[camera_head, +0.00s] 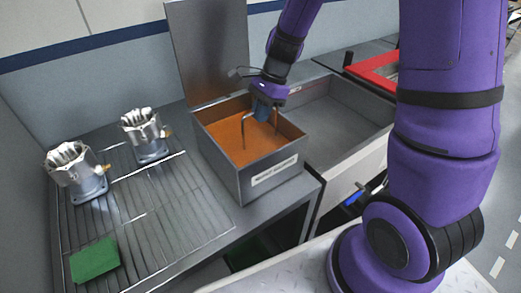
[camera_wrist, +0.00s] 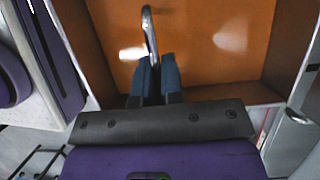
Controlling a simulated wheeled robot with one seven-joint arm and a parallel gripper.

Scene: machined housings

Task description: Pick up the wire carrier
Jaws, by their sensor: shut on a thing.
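The wire carrier (camera_head: 244,131) shows as a bent metal rod over the open grey box with the orange inside. My gripper (camera_head: 262,112) is above this box, shut on the top bar of the carrier. In the wrist view the blue fingers (camera_wrist: 158,78) close around the metal rod (camera_wrist: 150,35), which runs away from them over the orange surface. The lower part of the carrier is not visible, and I cannot tell whether it holds anything under the orange surface.
The grey box (camera_head: 240,184) has a raised lid (camera_head: 208,50) behind it. An empty grey basin (camera_head: 345,115) lies to its right. Two metal housings (camera_head: 90,185) (camera_head: 150,152) and a green pad (camera_head: 94,259) sit on the slatted rack (camera_head: 165,215) at left.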

